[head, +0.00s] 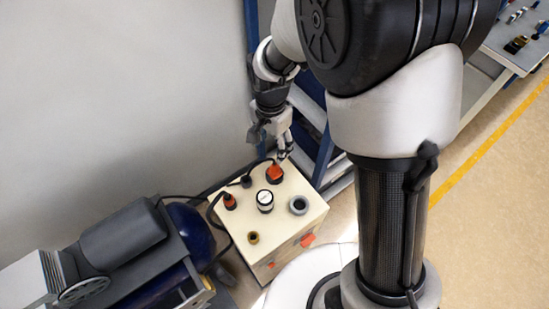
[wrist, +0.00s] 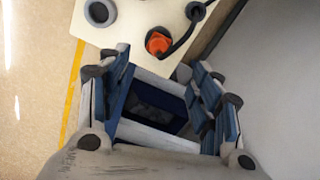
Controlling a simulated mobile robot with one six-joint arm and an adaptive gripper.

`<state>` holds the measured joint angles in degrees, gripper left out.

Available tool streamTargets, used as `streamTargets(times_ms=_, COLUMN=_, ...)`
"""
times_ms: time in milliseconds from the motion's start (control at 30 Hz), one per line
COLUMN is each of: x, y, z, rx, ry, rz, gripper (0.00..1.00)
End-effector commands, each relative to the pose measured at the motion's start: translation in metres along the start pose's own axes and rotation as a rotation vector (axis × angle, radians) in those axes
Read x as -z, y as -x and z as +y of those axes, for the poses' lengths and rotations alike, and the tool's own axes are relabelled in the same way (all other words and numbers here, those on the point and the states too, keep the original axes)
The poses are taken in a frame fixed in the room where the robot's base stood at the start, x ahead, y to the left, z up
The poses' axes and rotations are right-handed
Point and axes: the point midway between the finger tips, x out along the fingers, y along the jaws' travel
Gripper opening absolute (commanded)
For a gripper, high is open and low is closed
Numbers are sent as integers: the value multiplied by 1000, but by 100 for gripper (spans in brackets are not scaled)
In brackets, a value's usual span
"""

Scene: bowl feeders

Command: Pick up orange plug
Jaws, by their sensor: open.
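An orange plug (head: 275,174) with a dark cable sits on top of a cream box (head: 276,222), at its far edge. It also shows in the wrist view (wrist: 158,43), near the top middle, with its cable leading up and right. My gripper (head: 272,146) is above and just behind the first plug. In the wrist view, my gripper's fingers (wrist: 157,80) are spread wide with nothing between them, and the plug lies beyond the fingertips.
The box top also holds a white-capped cylinder (head: 265,200), a grey ring socket (head: 298,205) and a small brass fitting (head: 253,238). Dark cables run along its left side. A blue tank with a motor (head: 123,238) stands left. A blue rack (head: 312,130) stands behind the box.

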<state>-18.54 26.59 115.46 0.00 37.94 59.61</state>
Motion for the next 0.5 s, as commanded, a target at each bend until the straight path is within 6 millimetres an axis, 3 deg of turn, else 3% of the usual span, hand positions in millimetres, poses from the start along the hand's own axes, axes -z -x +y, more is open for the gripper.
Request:
streamTargets(times_ms=33, x=0, y=-17, z=1, rx=-4, ry=0, rz=-2, gripper=59)
streamTargets(times_ms=300, x=0, y=-73, z=2, rx=-4, ry=1, rz=-2, gripper=59)
streamTargets(times_ms=500, x=1, y=-93, z=1, rx=-2, ry=2, rz=-1, gripper=59)
